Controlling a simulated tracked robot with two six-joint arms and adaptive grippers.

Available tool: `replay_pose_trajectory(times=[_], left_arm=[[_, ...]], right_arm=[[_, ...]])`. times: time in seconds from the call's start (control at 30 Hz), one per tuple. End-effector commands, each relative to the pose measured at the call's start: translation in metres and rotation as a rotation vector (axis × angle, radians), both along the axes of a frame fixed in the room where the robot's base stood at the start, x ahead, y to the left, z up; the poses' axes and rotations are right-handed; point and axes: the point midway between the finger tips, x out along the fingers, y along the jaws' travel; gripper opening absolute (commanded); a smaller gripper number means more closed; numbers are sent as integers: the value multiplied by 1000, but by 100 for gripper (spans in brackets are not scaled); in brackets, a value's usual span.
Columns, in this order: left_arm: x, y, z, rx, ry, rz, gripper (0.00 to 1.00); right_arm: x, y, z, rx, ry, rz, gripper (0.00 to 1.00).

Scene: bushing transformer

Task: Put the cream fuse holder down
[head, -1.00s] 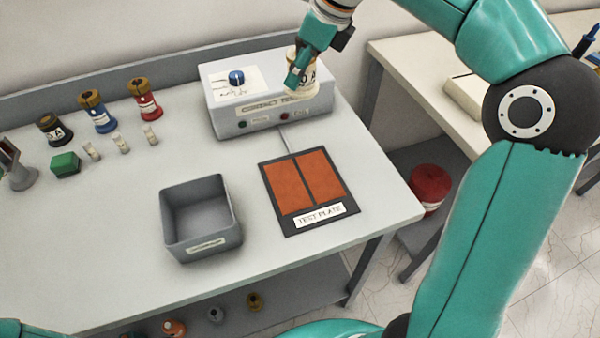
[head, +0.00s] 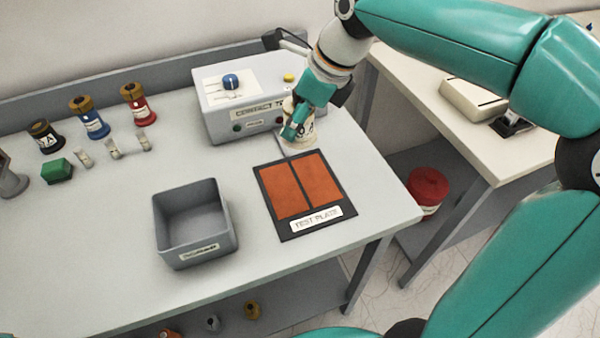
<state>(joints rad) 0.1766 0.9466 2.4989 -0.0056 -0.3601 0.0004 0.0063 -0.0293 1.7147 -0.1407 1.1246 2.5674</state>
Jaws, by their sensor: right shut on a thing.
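The cream fuse holder (head: 299,142) is a pale, round piece with dark lettering, partly hidden by my right gripper. My right gripper (head: 294,130) is shut on it, in front of the right end of the contact tester (head: 222,131). The holder is just beyond the back edge of the black test plate (head: 286,231) with its two orange-brown pads. I cannot tell whether its base touches the table. My left gripper is not in view.
A grey open bin (head: 164,240) stands left of the test plate. Black (head: 45,137), blue (head: 91,121) and red (head: 139,107) holders stand at the back left, with small fuses and a green block (head: 57,171) in front. The table's right edge is close to the plate.

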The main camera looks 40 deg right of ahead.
Motion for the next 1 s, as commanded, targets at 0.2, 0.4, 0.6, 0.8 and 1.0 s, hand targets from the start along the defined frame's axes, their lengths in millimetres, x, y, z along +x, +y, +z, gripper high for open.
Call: replay_pose_trajectory(times=[0.2, 0.4, 0.6, 0.8, 1.0], left_arm=[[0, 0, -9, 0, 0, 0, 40], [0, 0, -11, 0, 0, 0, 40], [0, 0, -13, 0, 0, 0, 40], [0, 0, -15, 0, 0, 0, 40], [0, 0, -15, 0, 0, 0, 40]], right_arm=[[-1, -1, -61, 0, 3, -1, 9], [0, -1, -95, 0, 0, -1, 9], [0, 0, -108, 0, -1, 0, 9], [0, 0, -136, 1, 2, -1, 9], [1, 0, -144, 0, -4, 0, 9]])
